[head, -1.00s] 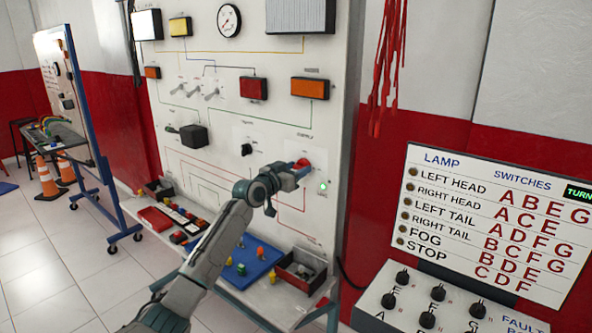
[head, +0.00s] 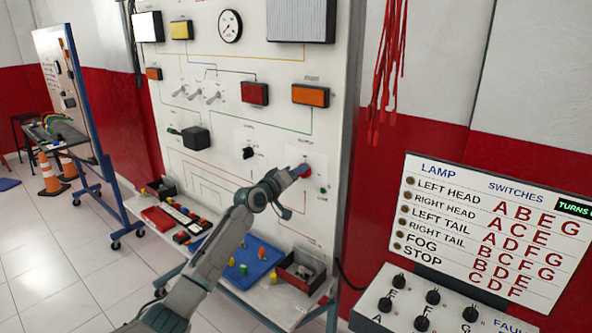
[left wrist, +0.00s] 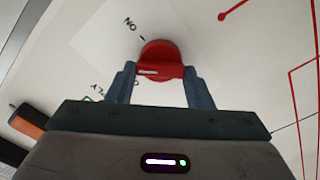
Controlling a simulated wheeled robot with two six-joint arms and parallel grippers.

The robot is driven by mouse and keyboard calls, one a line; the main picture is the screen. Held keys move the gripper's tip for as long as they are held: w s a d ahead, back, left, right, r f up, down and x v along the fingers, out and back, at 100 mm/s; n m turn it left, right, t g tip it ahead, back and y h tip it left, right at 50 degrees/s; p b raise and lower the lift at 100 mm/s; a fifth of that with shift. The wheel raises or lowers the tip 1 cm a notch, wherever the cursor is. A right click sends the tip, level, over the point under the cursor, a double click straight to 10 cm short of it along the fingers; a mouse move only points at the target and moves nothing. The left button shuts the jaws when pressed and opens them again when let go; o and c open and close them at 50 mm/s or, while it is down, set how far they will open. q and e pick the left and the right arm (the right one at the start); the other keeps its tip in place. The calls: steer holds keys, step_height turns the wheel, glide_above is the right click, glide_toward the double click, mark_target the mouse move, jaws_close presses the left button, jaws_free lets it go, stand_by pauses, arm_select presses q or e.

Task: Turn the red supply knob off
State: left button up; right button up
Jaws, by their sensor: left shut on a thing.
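The red supply knob (head: 306,170) is on the right side of the upright white panel, and it also shows in the left wrist view (left wrist: 160,52). My left gripper (head: 299,172) reaches it from the front. In the left wrist view, the fingers of my left gripper (left wrist: 161,84) are on both sides of the knob's raised grip, shut on it. A white line marks the grip, turned away from the ON mark (left wrist: 131,24). The other label is partly hidden by a finger. The small lamp (head: 323,189) beside the knob looks dark. My right gripper is not in view.
A black knob (head: 248,153) is left of the red one. Below, a shelf holds a blue tray (head: 250,268) and an open box (head: 299,272). A fault box (head: 425,312) and lamp chart (head: 490,225) stand at right. Red leads (head: 386,60) hang nearby.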

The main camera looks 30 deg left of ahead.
arm_select(q)
steer(key=n+p, duration=0.4)
steer(key=n, duration=0.4)
steer(key=shift+f+p, duration=0.2)
steer(key=shift+p, duration=0.2)
steer(key=shift+n, duration=0.4)
steer(key=o, duration=0.8)
steer(key=shift+o, duration=0.9)
steer(key=shift+a, duration=0.1)
